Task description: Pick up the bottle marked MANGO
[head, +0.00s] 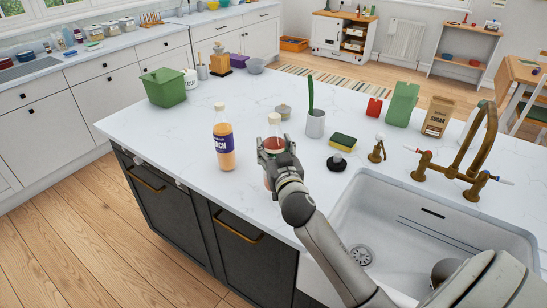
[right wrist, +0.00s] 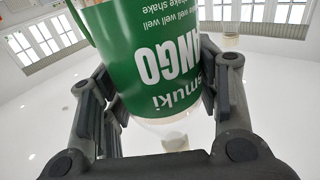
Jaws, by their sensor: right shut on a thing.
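The bottle marked MANGO (right wrist: 155,55) fills the right wrist view, upside down there, with a green label and white letters, of which "NGO" is readable. In the head view its pale neck (head: 274,130) rises above my right gripper (head: 274,148), which hides most of its body. My right gripper is shut on the bottle, with fingers on both sides of the label. The bottle is upright at the front edge of the white island. I cannot tell whether its base touches the top. My left gripper is not in view.
A bottle with a purple label ending in "ACH" (head: 224,145) stands left of the gripper. A grey cup with a green stem (head: 315,124), a sponge (head: 343,142) and a black round object (head: 336,163) stand behind right. The sink (head: 430,225) is at right.

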